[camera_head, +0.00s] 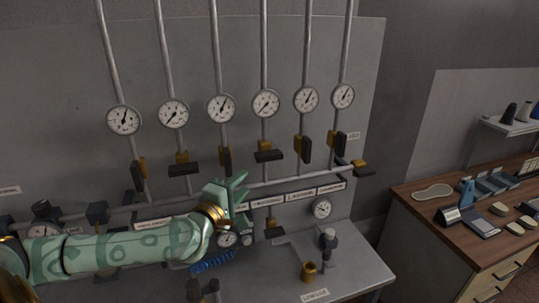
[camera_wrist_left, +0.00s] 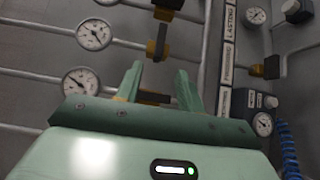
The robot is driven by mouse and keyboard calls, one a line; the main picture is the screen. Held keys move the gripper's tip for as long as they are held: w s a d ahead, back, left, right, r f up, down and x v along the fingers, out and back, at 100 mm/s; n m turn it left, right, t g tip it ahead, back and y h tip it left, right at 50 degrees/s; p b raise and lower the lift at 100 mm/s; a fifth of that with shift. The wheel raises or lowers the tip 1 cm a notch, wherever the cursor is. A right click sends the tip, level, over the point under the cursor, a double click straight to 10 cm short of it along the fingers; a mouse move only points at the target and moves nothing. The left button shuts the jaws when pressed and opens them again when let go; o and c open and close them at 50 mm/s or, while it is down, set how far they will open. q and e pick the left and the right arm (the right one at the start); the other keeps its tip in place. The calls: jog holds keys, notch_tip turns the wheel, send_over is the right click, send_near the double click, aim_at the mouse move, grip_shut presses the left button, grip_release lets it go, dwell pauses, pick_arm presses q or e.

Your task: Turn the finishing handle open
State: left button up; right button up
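The finishing handle (camera_head: 269,156) is a dark lever on a brass valve, lying crosswise to its upright pipe in the head view. In the left wrist view the finishing handle (camera_wrist_left: 164,41) is above the fingers, also across its pipe. The finishing label (camera_wrist_left: 227,62) is small and hard to read. My left gripper (camera_head: 237,187) is open and empty, below and left of the handle. In the left wrist view its fingers (camera_wrist_left: 160,85) are apart, with a neighbouring lever (camera_wrist_left: 155,97) seen between them. I cannot tell if they touch it. My right gripper is out of view.
Several pipes with round gauges (camera_head: 221,109) and similar levers line the grey panel. A horizontal pipe (camera_head: 290,180) crosses just above the label strip. A blue coiled hose (camera_head: 213,262) hangs below my left arm. A wooden bench (camera_head: 420,208) with tools stands at right.

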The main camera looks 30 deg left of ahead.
aim_at(267, 160)
pick_arm(q)
jog(key=w, duration=0.5)
jog(key=w+a, duration=0.1)
jog(key=w, duration=0.4)
jog(key=w+p, duration=0.1)
jog(key=w, duration=0.5)
jog(key=shift+a+f, duration=0.1)
jog(key=shift+a, duration=0.1)
jog(key=shift+s, duration=0.1)
grip_shut()
